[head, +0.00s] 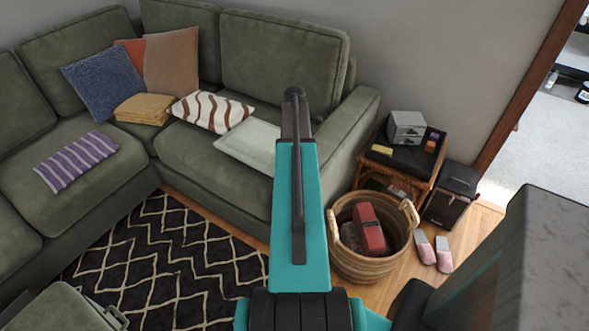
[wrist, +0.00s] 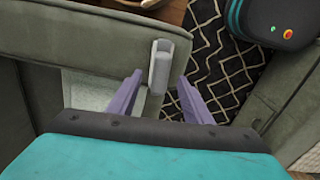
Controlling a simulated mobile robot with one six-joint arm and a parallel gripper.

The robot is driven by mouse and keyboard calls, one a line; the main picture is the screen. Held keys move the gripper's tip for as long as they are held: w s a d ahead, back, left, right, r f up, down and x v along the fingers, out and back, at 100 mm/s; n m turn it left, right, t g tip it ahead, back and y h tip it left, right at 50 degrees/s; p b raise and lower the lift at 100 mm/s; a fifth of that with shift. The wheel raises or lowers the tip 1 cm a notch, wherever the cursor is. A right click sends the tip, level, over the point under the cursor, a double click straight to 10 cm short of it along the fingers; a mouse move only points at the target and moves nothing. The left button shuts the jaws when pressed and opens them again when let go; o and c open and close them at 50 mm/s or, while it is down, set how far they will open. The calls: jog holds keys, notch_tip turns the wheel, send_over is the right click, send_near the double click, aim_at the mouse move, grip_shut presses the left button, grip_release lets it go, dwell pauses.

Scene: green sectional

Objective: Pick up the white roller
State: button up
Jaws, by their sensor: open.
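The white roller (wrist: 161,65) shows in the wrist view as a small pale grey-white piece, longer than wide. It appears to lie on the end of the green sofa's arm (wrist: 75,42). My gripper (wrist: 161,80) is open, with one purple finger on each side of the roller's near part in the picture. I see no clear contact, and the height gap between fingers and roller cannot be told. In the head view, my arm hides the gripper and I cannot make out the roller.
A pale cushion (head: 250,143) lies on the seat beside the sofa arm. A woven basket (head: 372,262) with a red item stands on the floor right of the sofa. A side table (head: 393,163) holds small boxes. A patterned rug (head: 165,262) covers the floor in front.

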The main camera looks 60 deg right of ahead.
jog(key=shift+f+p, duration=0.8)
jog(key=shift+f, duration=1.65)
grip_shut()
jog(key=shift+r, duration=0.15)
jog(key=shift+r+b, duration=0.65)
jog(key=shift+r, duration=0.65)
jog(key=shift+s+a+r, duration=0.15)
jog(key=shift+a+r, duration=0.05)
jog(key=shift+r, duration=0.1)
jog(key=s+a+b, duration=0.1)
jog(key=s+a, duration=0.3)
jog(key=s, duration=0.2)
jog(key=s+a+r+b, duration=0.1)
jog(key=s+a+b, duration=0.1)
jog(key=s, duration=0.5)
jog(key=shift+s+a+r, duration=0.25)
jog(key=shift+s+a, duration=0.05)
jog(key=shift+a, duration=0.55)
